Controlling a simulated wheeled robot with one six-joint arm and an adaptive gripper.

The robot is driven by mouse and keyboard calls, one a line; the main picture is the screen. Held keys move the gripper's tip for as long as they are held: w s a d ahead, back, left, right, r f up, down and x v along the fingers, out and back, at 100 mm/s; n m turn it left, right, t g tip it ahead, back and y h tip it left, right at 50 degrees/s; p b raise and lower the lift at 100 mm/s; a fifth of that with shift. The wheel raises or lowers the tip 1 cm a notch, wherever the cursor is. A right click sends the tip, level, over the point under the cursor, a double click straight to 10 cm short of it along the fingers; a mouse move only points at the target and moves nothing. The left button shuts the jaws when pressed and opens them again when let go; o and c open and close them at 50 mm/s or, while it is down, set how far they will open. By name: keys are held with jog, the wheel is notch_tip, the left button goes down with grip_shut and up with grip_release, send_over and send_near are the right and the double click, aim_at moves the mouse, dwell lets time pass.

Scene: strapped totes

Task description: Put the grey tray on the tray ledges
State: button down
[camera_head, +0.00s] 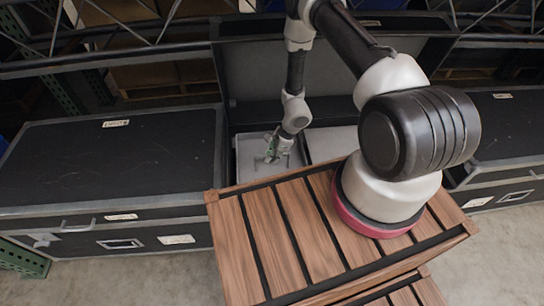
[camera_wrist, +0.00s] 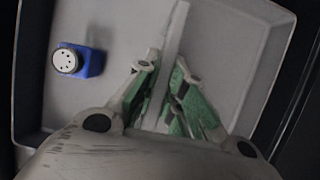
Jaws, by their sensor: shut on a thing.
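The grey tray (camera_head: 247,158) is in the open middle case in the head view. In the wrist view the tray (camera_wrist: 228,62) fills most of the picture, with a thin divider (camera_wrist: 173,38) across its middle. My gripper (camera_head: 275,152) reaches down into the tray. In the wrist view my green-padded gripper (camera_wrist: 165,68) is shut on the divider. A blue thing with a white, dotted round top (camera_wrist: 72,60) stands in the compartment left of the divider. The tray ledges cannot be made out, and whether the tray is raised cannot be told.
The middle case's lid (camera_head: 245,70) stands open behind the tray. A light grey surface (camera_head: 333,143) lies right of the tray. Closed black cases stand left (camera_head: 110,165) and right (camera_head: 510,125). My slatted wooden deck is in front.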

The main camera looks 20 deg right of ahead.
jog(key=shift+f, duration=0.1)
jog(key=c, duration=1.5)
grip_release()
jog(key=v, duration=1.2)
jog(key=shift+s+a, duration=0.1)
